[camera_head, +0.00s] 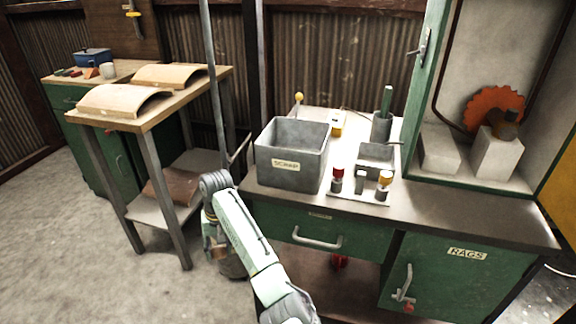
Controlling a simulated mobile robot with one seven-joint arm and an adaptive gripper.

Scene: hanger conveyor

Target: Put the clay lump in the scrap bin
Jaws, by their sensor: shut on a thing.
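The scrap bin (291,173) is a grey open-topped box with a SCRAP label, standing on the left end of the green workbench. My arm rises from the bottom edge and bends down at its upper end. My gripper (213,246) hangs low, left of and below the bin, in front of the bench's left side, partly hidden by my arm. It is shut on a dull grey-brown mass, apparently the clay lump (232,266), also partly hidden behind my arm. The fingertips are not clear. The bin's visible inside looks empty.
The bench (450,217) also holds a small grey box (376,158), a panel of red and yellow knobs (359,188) and a yellow-knobbed lever (298,99). A wooden table (158,118) with curved panels stands left. A dark pole stands behind the bin.

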